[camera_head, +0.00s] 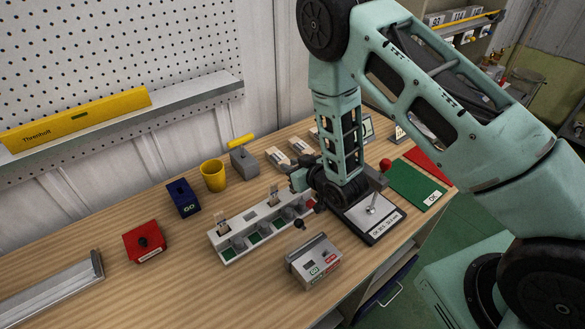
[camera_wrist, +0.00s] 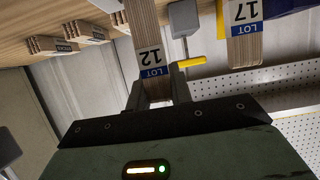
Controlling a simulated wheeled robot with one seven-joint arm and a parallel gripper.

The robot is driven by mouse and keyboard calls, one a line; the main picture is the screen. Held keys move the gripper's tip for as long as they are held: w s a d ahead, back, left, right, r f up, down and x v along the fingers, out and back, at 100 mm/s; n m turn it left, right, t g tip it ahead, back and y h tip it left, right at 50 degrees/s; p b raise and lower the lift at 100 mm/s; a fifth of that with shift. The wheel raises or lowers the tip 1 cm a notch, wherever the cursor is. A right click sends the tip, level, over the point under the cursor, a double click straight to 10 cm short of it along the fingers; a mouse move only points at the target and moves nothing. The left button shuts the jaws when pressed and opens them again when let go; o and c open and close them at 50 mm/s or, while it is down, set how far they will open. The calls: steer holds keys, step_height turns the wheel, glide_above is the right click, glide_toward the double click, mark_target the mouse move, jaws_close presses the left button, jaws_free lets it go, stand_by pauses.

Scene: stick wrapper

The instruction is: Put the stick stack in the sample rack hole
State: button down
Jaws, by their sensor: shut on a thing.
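My gripper (camera_head: 298,183) is over the right part of the white sample rack (camera_head: 228,258) in the head view. In the wrist view my gripper (camera_wrist: 157,92) is shut on a stick stack (camera_wrist: 143,22) with a blue and white "LOT 12" label. The held stack is mostly hidden behind my gripper in the head view, and I cannot tell whether its far end is in a hole. Another stack (camera_wrist: 243,45), labelled "LOT 17", shows beside it in the wrist view. Stacks stand in the rack at its left (camera_head: 222,222) and middle (camera_head: 274,196).
A metal box with buttons (camera_head: 315,262) stands in front of the rack, and a device with a red-knobbed lever (camera_head: 372,212) is at its right. Behind are a yellow cup (camera_head: 213,175), a blue box (camera_head: 183,197) and stick bundles (camera_head: 277,157). A red box (camera_head: 145,241) is left.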

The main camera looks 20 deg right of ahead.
steer(key=shift+f, duration=0.85)
steer(key=shift+f, duration=0.2)
steer(key=c, duration=1.3)
jaws_free()
steer(key=shift+r, duration=0.1)
steer(key=shift+o, duration=0.2)
steer(key=shift+r, duration=0.1)
